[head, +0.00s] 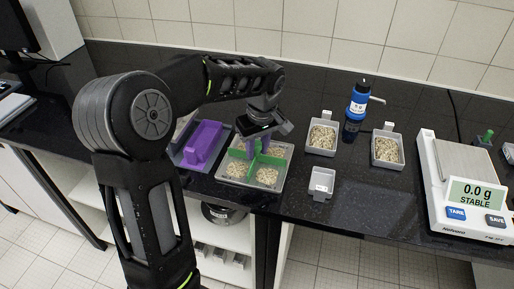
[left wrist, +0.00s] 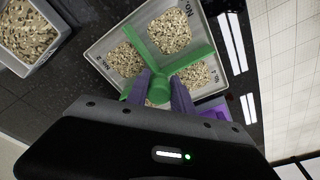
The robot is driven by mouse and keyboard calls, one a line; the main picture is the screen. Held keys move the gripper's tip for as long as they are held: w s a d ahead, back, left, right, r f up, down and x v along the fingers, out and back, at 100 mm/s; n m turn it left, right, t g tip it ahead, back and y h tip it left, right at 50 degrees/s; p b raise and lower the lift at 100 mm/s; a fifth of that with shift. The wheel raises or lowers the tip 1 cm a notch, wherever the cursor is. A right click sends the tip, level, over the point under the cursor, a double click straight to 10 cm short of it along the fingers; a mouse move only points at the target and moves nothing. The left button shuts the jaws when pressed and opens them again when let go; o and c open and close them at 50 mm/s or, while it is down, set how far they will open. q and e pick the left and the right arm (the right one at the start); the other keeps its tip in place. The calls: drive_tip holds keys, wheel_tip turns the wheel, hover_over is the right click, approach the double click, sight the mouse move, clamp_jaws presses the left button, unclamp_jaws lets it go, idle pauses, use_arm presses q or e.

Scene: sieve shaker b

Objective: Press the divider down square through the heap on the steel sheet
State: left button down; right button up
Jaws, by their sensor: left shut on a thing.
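The green cross-shaped divider (head: 262,160) stands upright in the pale square steel sheet (head: 246,183). My left gripper (head: 262,139) is above it, its purple fingers shut on the divider's middle. In the left wrist view the divider (left wrist: 190,59) has its arms spread between separate heaps of speckled grain (left wrist: 170,31), one per corner; the nearest heap is partly hidden by the fingers. The sheet's corners carry printed numbers. My left gripper (left wrist: 161,92) holds the divider there too. I cannot tell whether its lower edge touches the sheet all along. My right gripper is not in view.
A purple block (head: 203,143) lies in a grey tray to the left. A balance (head: 463,190) reads 0.0 g. Dark counter between them is clear.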

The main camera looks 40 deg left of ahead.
use_arm(q)
drive_tip(key=shift+f, duration=0.1)
idle(0.4)
drive_tip(key=c, duration=1)
unclamp_jaws()
drive_tip(key=r, duration=0.5)
drive_tip(key=d+r+b, duration=0.1)
drive_tip(key=r, duration=0.1)
drive_tip(key=shift+s+r, duration=0.3)
drive_tip(key=shift+r, duration=0.05)
